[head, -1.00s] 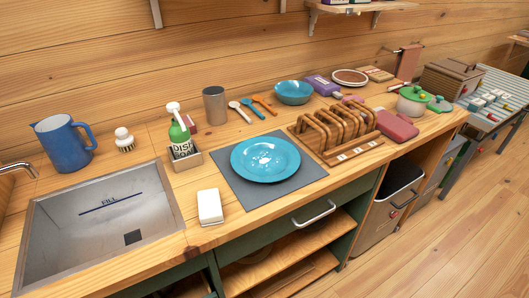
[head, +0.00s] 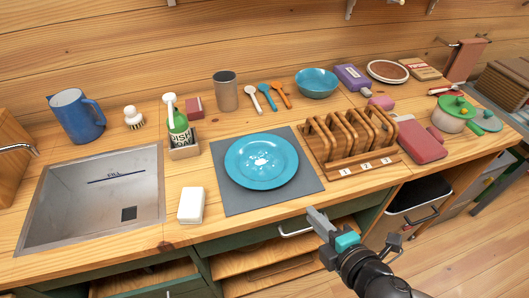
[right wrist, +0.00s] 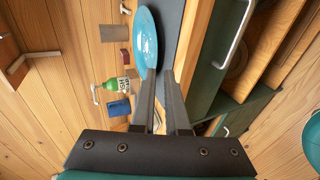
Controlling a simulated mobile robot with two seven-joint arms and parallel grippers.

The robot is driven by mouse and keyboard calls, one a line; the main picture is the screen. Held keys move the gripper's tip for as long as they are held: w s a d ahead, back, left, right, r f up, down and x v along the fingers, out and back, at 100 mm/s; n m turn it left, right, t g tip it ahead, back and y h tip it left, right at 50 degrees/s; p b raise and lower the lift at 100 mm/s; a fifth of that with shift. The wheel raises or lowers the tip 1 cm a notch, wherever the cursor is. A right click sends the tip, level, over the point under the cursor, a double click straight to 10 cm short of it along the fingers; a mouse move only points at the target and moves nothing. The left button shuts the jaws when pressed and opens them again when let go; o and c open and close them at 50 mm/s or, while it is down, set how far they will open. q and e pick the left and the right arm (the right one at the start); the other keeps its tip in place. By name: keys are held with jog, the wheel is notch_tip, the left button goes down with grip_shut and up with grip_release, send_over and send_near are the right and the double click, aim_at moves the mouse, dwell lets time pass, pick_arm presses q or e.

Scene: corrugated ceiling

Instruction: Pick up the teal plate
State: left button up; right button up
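The teal plate (head: 262,161) lies flat on a dark grey mat (head: 231,201) on the wooden counter, with whitish marks or glare at its centre. It also shows edge-on in the right wrist view (right wrist: 147,42), beyond my fingertips. My right gripper (head: 319,228) is in front of the counter's front edge, to the lower right of the plate and apart from it. Its two fingers (right wrist: 159,78) stand apart with nothing between them. My left gripper is not in view.
A wooden rack (head: 350,170) stands right of the plate. A white block (head: 191,205) and soap bottle (head: 178,128) are to its left, by the sink (head: 60,225). Spoons, a metal cup (head: 226,92) and a blue bowl (head: 316,83) stand behind. A drawer handle (head: 296,231) juts out below.

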send_near(281, 184)
jog(key=x, duration=0.3)
jog(key=shift+w+b, duration=0.15)
jog(key=shift+b, duration=0.25)
jog(key=shift+b+x, duration=0.45)
jog(key=shift+x, duration=2.3)
grip_shut()
jog(key=shift+r, duration=0.1)
